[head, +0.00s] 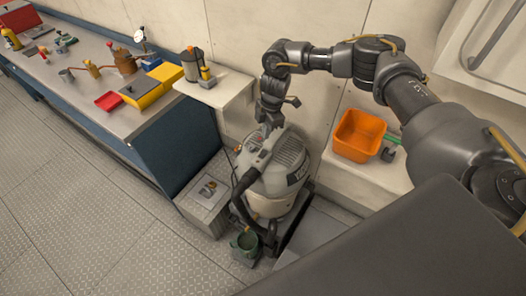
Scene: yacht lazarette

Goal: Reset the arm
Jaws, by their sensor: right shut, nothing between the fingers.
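My right arm comes in from the right and reaches across to the middle of the head view. My right gripper (269,122) is shut and empty. It points down over the grey lid of a vacuum-like canister (272,172); whether it touches the lid cannot be told. My left gripper is not in view.
A long workbench (113,75) with tools and yellow and red boxes runs along the left. A white ledge (232,90) carries a dark container. An orange bin (358,136) sits on a white bench at right. The metal floor (75,215) at left is clear.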

